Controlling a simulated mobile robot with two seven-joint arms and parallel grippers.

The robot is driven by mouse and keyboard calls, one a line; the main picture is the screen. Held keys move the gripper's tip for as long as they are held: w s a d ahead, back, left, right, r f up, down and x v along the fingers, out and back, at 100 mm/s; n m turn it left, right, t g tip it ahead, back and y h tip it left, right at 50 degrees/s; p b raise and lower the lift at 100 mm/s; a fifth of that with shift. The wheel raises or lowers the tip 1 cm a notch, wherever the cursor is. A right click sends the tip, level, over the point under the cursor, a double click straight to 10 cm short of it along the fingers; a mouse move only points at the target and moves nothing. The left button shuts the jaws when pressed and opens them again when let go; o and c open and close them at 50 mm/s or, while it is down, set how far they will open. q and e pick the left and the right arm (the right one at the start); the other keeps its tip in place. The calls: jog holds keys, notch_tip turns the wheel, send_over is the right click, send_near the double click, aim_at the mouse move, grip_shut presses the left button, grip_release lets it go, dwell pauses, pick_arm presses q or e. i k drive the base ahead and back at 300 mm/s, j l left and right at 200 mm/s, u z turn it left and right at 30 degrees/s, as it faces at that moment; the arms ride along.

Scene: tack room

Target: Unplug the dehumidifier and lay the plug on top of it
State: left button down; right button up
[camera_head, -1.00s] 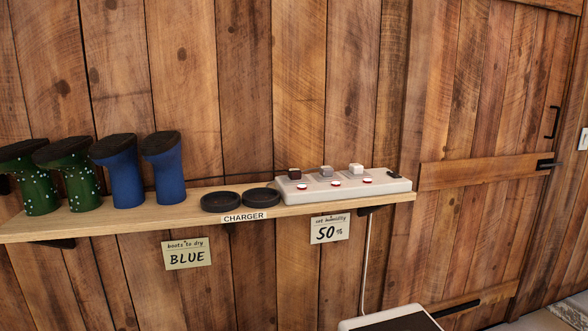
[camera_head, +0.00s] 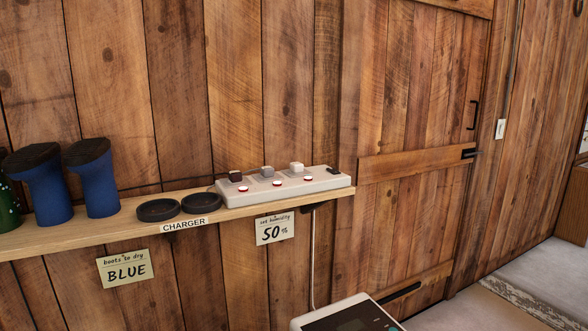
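A white power strip (camera_head: 327,184) lies on the right end of a wooden wall shelf. Three plugs sit in it: a dark brown one (camera_head: 235,176), a grey one (camera_head: 267,171) and a white one (camera_head: 297,167). Red round buttons are in front of them. A white appliance with a dark top panel, seemingly the dehumidifier (camera_head: 310,320), shows at the bottom edge; most of it is cut off. A pale cord (camera_head: 313,262) runs from under the shelf down towards it. Which plug the cord belongs to cannot be told. Neither gripper is in view.
The shelf (camera_head: 60,238) also holds blue boots (camera_head: 97,185), part of a green boot (camera_head: 8,210) and two black round pads (camera_head: 158,210) labelled CHARGER. Notes below read BLUE (camera_head: 125,268) and 50% (camera_head: 274,229). A wooden door (camera_head: 420,200) and open floor (camera_head: 470,310) are right.

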aim_at(296, 167)
jog(key=z, duration=2.75)
jog(key=i, duration=0.25)
jog(key=i+u, duration=0.4)
jog(key=i, duration=0.3)
jog(key=i+l+u, duration=0.15)
jog(key=i+u, duration=0.25)
jog(key=i, duration=0.25)
jog(key=i+j+u, duration=0.15)
jog(key=i+u, duration=0.6)
jog(key=i, duration=0.15)
jog(key=i+l+u, duration=0.15)
jog(key=i+u, duration=0.5)
jog(key=i, duration=0.65)
jog(key=i+l+u, duration=0.25)
jog(key=i, duration=0.65)
jog(key=j, duration=0.1)
